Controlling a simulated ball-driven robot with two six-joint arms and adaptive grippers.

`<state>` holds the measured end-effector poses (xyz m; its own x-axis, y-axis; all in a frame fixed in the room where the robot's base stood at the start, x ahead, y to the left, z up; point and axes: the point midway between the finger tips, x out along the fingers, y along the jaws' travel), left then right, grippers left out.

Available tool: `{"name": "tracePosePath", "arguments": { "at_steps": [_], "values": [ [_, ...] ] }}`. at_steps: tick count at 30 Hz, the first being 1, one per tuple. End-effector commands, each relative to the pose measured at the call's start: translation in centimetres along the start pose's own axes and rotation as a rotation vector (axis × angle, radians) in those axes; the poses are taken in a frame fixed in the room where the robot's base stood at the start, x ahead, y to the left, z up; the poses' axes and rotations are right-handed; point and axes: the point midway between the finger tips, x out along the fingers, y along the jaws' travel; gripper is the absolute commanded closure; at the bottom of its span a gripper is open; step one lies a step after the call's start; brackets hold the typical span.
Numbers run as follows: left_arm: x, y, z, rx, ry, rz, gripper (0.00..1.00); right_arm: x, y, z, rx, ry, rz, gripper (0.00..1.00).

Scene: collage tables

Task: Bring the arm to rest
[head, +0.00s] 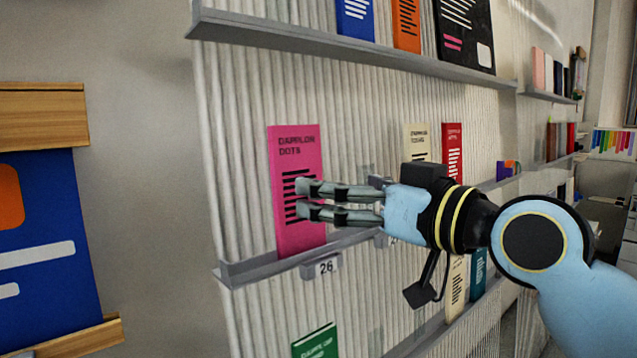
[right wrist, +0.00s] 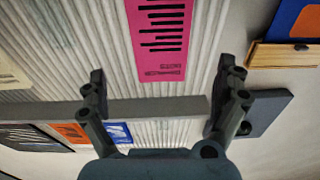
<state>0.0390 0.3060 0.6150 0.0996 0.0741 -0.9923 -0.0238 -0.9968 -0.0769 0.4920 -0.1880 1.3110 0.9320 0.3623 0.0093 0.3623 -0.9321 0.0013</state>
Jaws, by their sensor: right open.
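My right gripper (head: 305,201) reaches in from the right in the head view, in front of a pink book (head: 298,232) standing on the middle shelf ledge. Its two fingers are apart with nothing between them. In the right wrist view the open fingers (right wrist: 158,92) frame empty space, with the pink book (right wrist: 160,40) beyond them. I cannot tell from these views whether a finger touches the book. My left gripper is not in view.
The ledge (head: 245,272) with a label 26 runs below the pink book. An upper ledge (head: 290,36) holds several books. A cream book (head: 417,140) and a red book (head: 452,150) stand behind my arm. A blue panel (head: 50,215) is at the left.

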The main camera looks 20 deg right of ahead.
Motion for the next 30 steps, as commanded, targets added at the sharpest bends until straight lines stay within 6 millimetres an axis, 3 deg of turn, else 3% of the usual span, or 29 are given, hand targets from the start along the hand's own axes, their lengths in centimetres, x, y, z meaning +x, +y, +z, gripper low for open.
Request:
{"name": "tracePosePath", "arguments": {
  "at_steps": [6, 23, 26, 29, 30],
  "values": [
    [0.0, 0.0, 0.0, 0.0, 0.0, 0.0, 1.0, -1.9, -0.1, 0.0, 0.0, 0.0, -0.002, 0.0],
    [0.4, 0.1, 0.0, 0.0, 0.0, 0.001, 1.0, -2.1, -0.1, 0.5, 0.002, -0.003, -0.002, 0.0],
    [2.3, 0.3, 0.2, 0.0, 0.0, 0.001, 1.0, -2.2, -0.2, 3.4, 0.017, -0.021, 0.001, 0.0],
    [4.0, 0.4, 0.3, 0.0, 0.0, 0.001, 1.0, -1.6, 0.8, 9.7, 0.055, -0.109, 0.025, 0.0],
    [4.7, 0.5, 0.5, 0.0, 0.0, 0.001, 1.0, -1.4, 1.4, 12.8, 0.069, -0.153, 0.041, 0.0]
  ]
}}
